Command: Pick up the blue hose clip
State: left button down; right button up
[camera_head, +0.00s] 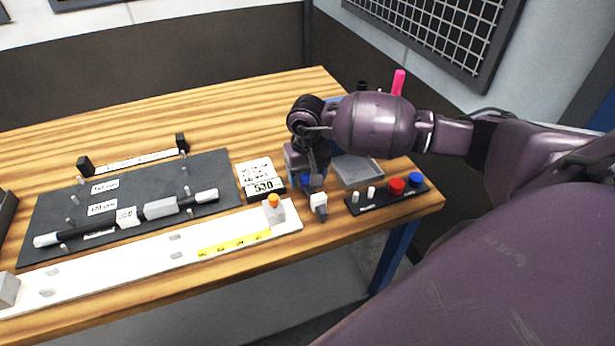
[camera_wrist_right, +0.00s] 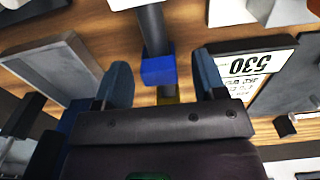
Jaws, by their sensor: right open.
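The blue hose clip (camera_wrist_right: 158,71) shows in the right wrist view as a small blue block on a dark grey bar or hose. It sits between the two fingers of my right gripper (camera_wrist_right: 162,78), with gaps on both sides. The fingers are open and do not visibly touch it. In the head view my right gripper (camera_head: 307,182) points down over the table, between the 530 box and the grey tray. A small blue patch shows among its fingers there, and the wrist hides much of that area. My left gripper is not in view.
The box marked 530 (camera_head: 264,187) stands close left of the gripper, the grey tray (camera_head: 358,172) close right. A black strip with red and blue knobs (camera_head: 388,194) lies at the right front. A white beam (camera_head: 150,258) and dark mat (camera_head: 90,215) fill the left.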

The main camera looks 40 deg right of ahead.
jog(key=shift+f, duration=0.8)
jog(key=c, duration=0.8)
